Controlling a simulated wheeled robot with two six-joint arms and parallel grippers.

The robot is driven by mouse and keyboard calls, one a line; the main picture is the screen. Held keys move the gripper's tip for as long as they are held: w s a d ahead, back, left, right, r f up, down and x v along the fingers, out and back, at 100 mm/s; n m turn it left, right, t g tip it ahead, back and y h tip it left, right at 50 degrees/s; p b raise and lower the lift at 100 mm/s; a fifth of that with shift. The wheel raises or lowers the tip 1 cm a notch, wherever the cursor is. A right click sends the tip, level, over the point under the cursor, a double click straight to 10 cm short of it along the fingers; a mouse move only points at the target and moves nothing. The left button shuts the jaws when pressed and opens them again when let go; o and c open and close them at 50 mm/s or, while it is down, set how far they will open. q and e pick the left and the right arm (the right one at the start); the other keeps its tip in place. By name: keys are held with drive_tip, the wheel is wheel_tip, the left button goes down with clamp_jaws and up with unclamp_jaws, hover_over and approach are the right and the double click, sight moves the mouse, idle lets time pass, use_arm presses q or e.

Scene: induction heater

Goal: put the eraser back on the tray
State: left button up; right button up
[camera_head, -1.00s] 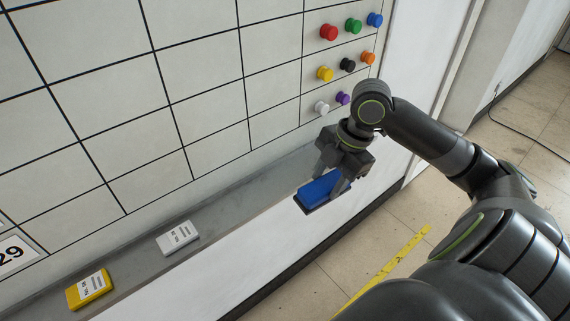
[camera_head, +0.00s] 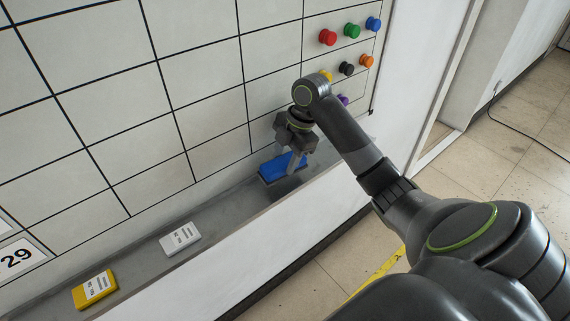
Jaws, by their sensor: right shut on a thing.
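The blue eraser (camera_head: 278,168) is at the tray, close to the board's lower edge. My right gripper (camera_head: 295,160) reaches down over it and is shut on it. The grey tray (camera_head: 225,210) runs along the foot of the board. The eraser is over the right part of the tray; I cannot tell whether its underside touches the tray. The fingers hide part of the eraser's right end. My left gripper is not in view.
A white labelled box (camera_head: 180,238) and a yellow labelled box (camera_head: 95,289) lie farther left on the tray. Coloured magnets, such as the red one (camera_head: 327,37), sit on the gridded whiteboard (camera_head: 110,120) above. The tray between white box and eraser is clear.

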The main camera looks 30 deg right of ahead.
sight(287, 160)
drive_tip(key=shift+d+p+x, duration=0.15)
drive_tip(key=shift+p+x, duration=0.4)
drive_tip(key=shift+x, duration=0.05)
drive_tip(key=shift+d+p+x, duration=0.15)
drive_tip(key=shift+p+x, duration=0.35)
drive_tip(key=shift+x, duration=0.1)
drive_tip(key=shift+a+f, duration=0.1)
drive_tip(key=shift+f, duration=0.4)
drive_tip(key=o, duration=1)
drive_tip(key=shift+f, duration=0.15)
drive_tip(key=shift+c, duration=0.2)
